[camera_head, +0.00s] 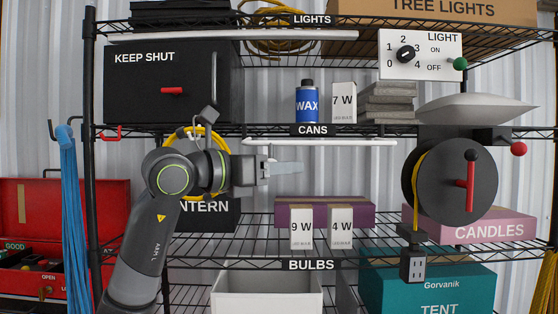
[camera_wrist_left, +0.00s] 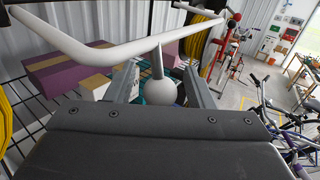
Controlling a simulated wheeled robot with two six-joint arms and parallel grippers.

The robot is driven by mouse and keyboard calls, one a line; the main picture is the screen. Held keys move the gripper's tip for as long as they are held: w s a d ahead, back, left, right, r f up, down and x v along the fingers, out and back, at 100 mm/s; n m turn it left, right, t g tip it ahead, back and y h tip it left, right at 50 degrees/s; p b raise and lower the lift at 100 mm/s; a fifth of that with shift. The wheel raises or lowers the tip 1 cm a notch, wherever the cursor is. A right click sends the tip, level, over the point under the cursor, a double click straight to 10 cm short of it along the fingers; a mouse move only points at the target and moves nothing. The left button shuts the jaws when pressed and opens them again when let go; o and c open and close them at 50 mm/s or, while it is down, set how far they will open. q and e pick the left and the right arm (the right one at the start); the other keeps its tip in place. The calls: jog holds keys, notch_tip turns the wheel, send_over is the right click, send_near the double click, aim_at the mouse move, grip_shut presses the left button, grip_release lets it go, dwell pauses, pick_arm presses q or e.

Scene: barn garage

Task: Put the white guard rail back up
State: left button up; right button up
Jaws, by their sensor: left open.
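The white guard rail (camera_head: 340,142) runs level just below the CANS label on the middle shelf, lower than the shelf edge. In the left wrist view the rail (camera_wrist_left: 95,55) crosses close in front of the camera, with a short stem and a round white knob (camera_wrist_left: 161,92) below it. My left gripper (camera_head: 285,168) is just under the rail's left part, pointing right. In the wrist view its open fingers (camera_wrist_left: 160,85) stand on either side of the knob; whether they touch it I cannot tell. My right gripper is not in view.
A blue WAX can (camera_head: 307,103) and a 7 W box (camera_head: 344,102) stand on the shelf above. Bulb boxes (camera_head: 301,229) stand below. A black reel with a red handle (camera_head: 470,182) is at the right. A black KEEP SHUT box (camera_head: 150,90) is above my arm.

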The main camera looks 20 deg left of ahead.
pick_arm(q)
grip_shut()
dwell(0.4)
jog(key=shift+s+r, duration=0.1)
